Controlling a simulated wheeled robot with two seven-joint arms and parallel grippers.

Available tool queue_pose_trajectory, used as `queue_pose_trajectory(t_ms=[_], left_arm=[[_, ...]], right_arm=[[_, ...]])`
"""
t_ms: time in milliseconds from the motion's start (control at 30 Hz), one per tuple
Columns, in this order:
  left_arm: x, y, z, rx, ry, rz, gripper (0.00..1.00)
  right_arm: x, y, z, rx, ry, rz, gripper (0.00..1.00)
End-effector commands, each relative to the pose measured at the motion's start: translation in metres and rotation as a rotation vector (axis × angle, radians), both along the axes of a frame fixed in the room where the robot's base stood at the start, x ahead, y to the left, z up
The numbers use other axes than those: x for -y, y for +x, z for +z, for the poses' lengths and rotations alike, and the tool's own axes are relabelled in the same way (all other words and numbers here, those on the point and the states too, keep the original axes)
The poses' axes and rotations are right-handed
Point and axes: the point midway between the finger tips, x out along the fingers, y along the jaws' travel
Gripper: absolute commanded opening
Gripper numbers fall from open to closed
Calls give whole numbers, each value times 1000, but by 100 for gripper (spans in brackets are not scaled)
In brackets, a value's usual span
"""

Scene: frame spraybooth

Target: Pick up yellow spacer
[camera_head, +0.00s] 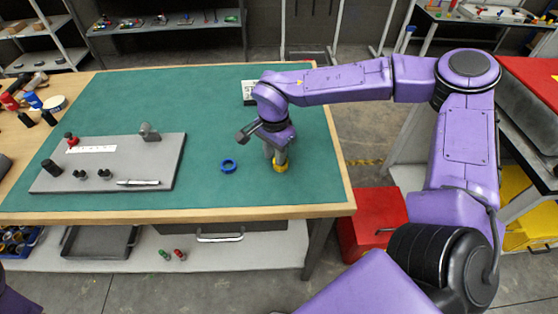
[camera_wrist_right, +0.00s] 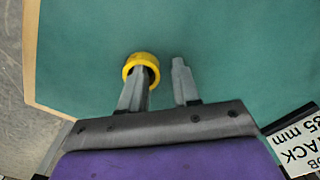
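The yellow spacer (camera_head: 281,169) is a short ring on the green mat near the table's front right corner. My right gripper (camera_head: 275,155) points down at it, with its fingers apart. In the right wrist view, the spacer (camera_wrist_right: 130,68) is at the tip of the left finger. That finger overlaps the ring's opening; I cannot tell whether it is inside or above it. The other finger of my right gripper (camera_wrist_right: 161,78) is clear of the ring, over bare mat. The spacer is not between the fingers. My left gripper is not in view.
A blue ring (camera_head: 228,166) lies left of the yellow spacer. A grey board (camera_head: 108,172) with small fittings lies on the mat's left. A printed card (camera_head: 249,93) lies behind my right wrist; it also shows in the wrist view (camera_wrist_right: 296,140). The front mat is mostly bare.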

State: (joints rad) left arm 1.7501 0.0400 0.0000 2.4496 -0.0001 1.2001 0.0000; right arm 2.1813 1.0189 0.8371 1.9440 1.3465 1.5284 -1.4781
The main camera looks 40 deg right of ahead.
Motion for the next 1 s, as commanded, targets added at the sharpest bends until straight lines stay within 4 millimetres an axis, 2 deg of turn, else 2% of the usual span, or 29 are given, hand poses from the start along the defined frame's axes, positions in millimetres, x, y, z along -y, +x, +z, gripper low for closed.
queue_pose_trajectory(t_ms=[233, 267, 333, 367, 767, 867, 967, 1000], left_arm=[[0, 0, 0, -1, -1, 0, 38], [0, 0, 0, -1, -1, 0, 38], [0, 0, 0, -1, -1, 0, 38], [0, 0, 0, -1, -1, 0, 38], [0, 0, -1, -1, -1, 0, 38], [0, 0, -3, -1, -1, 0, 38], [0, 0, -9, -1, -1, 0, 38], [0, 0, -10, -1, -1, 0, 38]], right_arm=[[1, -1, -4, 1, 1, -3, 31], [1, -1, -4, 1, 1, -3, 25], [1, -1, -4, 1, 1, -3, 2], [1, -1, -4, 1, 1, -3, 0], [1, 0, -1, 2, 0, -3, 0], [1, 0, 7, 5, 0, -2, 0], [1, 1, 26, 7, 1, -3, 0], [-4, -4, 36, 7, 1, 0, 0]])
